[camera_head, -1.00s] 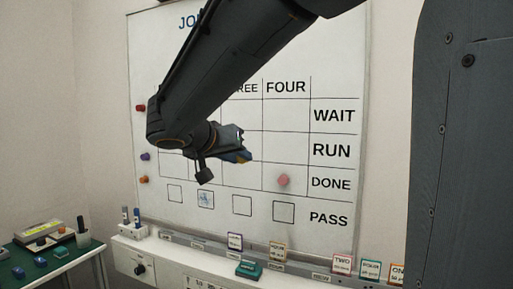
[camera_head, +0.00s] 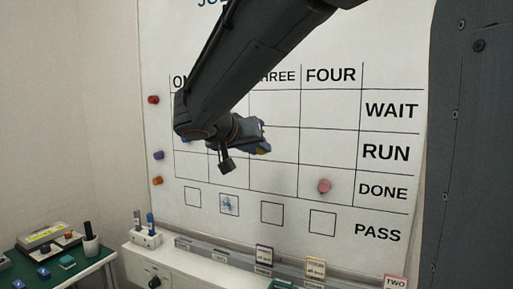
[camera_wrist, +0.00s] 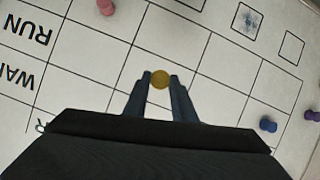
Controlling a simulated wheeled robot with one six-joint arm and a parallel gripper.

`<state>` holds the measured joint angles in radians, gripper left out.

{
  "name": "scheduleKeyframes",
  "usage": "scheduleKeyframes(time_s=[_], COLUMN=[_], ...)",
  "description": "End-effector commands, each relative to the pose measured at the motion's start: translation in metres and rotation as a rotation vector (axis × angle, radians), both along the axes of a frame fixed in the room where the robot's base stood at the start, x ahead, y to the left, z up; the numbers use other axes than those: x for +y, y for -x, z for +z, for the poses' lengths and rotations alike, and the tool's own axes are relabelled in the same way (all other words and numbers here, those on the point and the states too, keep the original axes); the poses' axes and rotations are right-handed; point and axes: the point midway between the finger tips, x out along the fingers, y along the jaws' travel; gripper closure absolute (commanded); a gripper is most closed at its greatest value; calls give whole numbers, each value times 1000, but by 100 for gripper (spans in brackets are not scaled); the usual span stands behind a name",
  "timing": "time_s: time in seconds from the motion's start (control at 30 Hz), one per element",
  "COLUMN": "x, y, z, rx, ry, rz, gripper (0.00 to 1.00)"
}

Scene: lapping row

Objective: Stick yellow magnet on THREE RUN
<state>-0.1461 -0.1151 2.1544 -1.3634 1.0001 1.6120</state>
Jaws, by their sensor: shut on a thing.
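My gripper (camera_head: 264,138) is shut on the yellow magnet (camera_wrist: 160,79), which sits between the fingertips in the wrist view. In the head view the yellow magnet (camera_head: 265,150) shows only as a small patch at the gripper's end. The whiteboard (camera_head: 335,235) carries a grid with columns up to FOUR and rows WAIT, RUN and DONE. The wrist view shows the magnet in front of the THREE column, in the RUN row (camera_wrist: 140,65). I cannot tell whether it touches the board. My arm hides part of the grid and headings.
A pink magnet (camera_head: 324,186) is at FOUR DONE. A blue magnet (camera_wrist: 268,124) is in the ONE column. Red (camera_head: 153,100), purple (camera_head: 158,155) and orange (camera_head: 157,181) magnets line the board's left edge. A ledge with cards (camera_head: 264,256) runs below; a green table (camera_head: 100,252) stands left.

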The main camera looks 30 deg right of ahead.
Motion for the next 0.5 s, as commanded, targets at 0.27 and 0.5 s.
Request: scheduleKeyframes(time_s=[0.27,0.5], x=[-14,-27], y=[-11,-20], z=[1,1], rx=[1,0], ry=[1,1], rz=[0,-2], gripper=[97,97])
